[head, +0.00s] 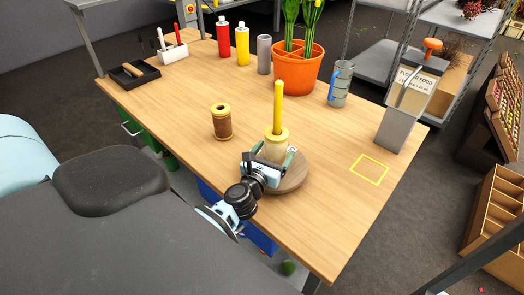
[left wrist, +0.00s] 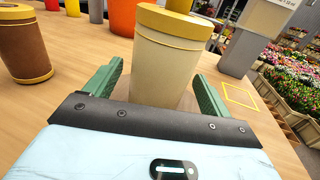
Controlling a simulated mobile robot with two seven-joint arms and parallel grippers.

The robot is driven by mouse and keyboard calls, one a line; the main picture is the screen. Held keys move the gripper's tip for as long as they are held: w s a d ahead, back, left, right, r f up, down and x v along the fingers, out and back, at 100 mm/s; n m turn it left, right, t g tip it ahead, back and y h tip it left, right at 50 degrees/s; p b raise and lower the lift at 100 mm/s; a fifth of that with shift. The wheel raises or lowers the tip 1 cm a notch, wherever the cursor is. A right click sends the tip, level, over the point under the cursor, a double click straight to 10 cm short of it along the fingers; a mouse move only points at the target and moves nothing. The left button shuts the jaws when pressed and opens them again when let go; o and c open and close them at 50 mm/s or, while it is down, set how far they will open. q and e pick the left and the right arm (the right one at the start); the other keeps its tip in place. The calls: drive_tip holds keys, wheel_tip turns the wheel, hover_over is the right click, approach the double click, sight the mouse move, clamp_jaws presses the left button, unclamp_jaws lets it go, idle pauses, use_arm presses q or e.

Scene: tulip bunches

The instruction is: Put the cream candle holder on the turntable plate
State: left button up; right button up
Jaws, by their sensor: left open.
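The cream candle holder (head: 272,150) has a yellow rim and a tall yellow candle (head: 278,104), and stands upright. The round brown wooden turntable plate (head: 291,180) lies on the table, partly behind my left gripper. The holder shows at the plate's far left edge; its base is hidden, so I cannot tell whether it rests on the plate. My left gripper (head: 272,160) is open, its green fingers on either side of the holder. In the left wrist view the holder (left wrist: 165,70) stands between the two fingers, with a gap visible on the right.
A brown spool (head: 222,122) stands left of the holder. A yellow square outline (head: 370,169) and a grey flower-food bin (head: 402,115) are at the right.

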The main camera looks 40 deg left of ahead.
use_arm(q)
drive_tip(key=v, duration=1)
use_arm(e)
drive_tip(key=shift+s+a+f, duration=0.1)
drive_tip(key=shift+s+f, duration=0.25)
